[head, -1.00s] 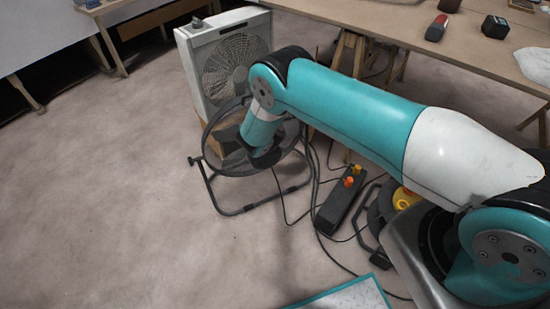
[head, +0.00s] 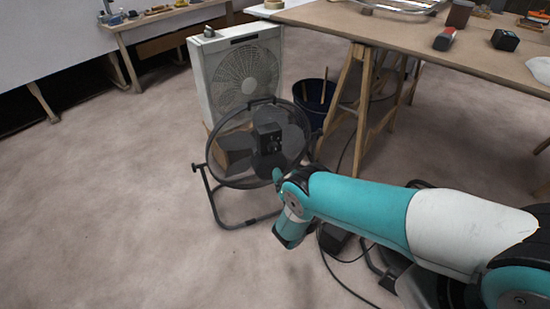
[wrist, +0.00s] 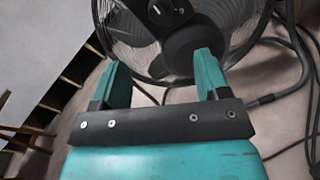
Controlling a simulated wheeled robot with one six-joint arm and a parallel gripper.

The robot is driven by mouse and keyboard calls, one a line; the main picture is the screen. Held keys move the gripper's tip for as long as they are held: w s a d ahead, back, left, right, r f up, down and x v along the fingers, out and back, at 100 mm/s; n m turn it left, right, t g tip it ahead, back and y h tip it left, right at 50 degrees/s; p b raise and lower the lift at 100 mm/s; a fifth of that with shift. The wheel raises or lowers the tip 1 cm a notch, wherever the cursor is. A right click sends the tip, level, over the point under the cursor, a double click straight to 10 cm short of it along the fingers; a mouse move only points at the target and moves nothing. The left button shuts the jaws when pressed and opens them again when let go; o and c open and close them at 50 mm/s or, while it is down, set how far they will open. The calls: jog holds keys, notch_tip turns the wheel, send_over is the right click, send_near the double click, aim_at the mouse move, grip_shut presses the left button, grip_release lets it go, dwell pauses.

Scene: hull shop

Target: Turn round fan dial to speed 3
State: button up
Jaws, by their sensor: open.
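The round fan (head: 262,145) stands on a black tubular floor stand, its black guard ring upright and tilted. A dark box with small light marks (head: 268,138) sits at its middle. In the wrist view, part of this box and a small dial-like knob (wrist: 181,8) show at the top edge; the knob's setting is too small to read. My gripper (wrist: 161,75) is open and empty, its two teal fingers pointing toward the fan's lower middle, apart from the knob. In the head view, my wrist (head: 290,232) is in front of the fan's lower right; the fingertips are not clear.
A white box fan (head: 240,72) with its own top knob (head: 209,31) stands behind the round fan. A dark bucket (head: 314,98) is to the right, beside a trestle table (head: 400,35). Cables (head: 345,285) lie on the floor at right. The floor at left is clear.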

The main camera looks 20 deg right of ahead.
aim_at(275, 151)
jog(key=w+b, duration=0.1)
jog(key=b, duration=0.3)
jog(key=w+b, duration=0.2)
jog(key=b, duration=0.2)
jog(key=w+b, duration=0.1)
jog(key=b, duration=0.3)
jog(key=shift+w+a+f, duration=0.15)
jog(key=shift+w+f, duration=0.1)
jog(key=shift+f, duration=0.15)
jog(key=b, duration=0.2)
jog(key=shift+w+b, duration=0.1)
jog(key=shift+b, duration=0.25)
jog(key=w, duration=0.7)
jog(key=shift+r+b, duration=0.3)
jog(key=shift+r, duration=0.05)
jog(key=shift+w+a+r, duration=0.1)
jog(key=shift+w+a, duration=0.1)
jog(key=shift+w, duration=0.6)
jog(key=shift+c, duration=0.5)
